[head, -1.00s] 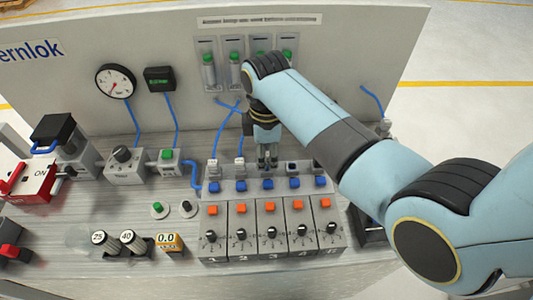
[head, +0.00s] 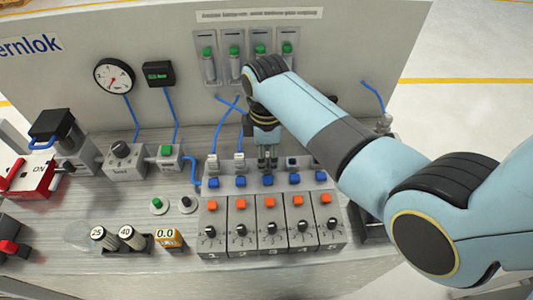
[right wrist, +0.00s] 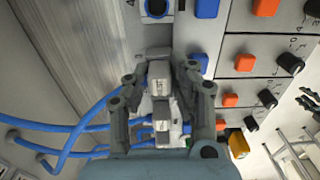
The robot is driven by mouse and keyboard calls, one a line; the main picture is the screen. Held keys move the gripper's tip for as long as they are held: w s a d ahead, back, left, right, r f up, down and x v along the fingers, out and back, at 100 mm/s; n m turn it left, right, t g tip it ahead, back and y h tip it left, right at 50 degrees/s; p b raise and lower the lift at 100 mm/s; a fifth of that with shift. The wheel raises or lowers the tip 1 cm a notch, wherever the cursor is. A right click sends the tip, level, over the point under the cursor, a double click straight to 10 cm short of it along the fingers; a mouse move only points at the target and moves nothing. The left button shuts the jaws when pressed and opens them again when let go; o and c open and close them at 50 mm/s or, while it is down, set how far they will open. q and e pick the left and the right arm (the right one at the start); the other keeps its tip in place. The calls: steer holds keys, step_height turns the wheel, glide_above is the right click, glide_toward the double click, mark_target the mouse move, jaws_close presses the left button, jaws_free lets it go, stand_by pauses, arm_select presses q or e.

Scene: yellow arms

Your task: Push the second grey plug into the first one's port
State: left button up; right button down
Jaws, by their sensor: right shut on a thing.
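My right gripper (head: 267,160) points down at the third unit of the row of numbered units (head: 270,228). It is shut on a light grey plug (right wrist: 160,78), seen between its fingers in the right wrist view (right wrist: 160,88). How deep this plug sits in a port is hidden. Two more grey plugs with blue hoses stand upright at the first two units: the leftmost plug (head: 213,161) and the plug beside it (head: 239,159). An empty-looking dark port (head: 292,162) is at the fourth unit. My left gripper is not in view.
A back panel with a gauge (head: 114,76), a small display (head: 158,73) and green-topped fittings (head: 260,62) rises behind. Blue hoses (right wrist: 60,129) run close to the gripper. Orange buttons (head: 270,201) and black knobs lie in front. A red switch box (head: 30,176) stands left.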

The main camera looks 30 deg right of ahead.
steer(key=c, duration=1.1)
jaws_free()
steer(key=shift+o, duration=0.2)
step_height(320, 180, up, 9)
steer(key=shift+p, duration=0.35)
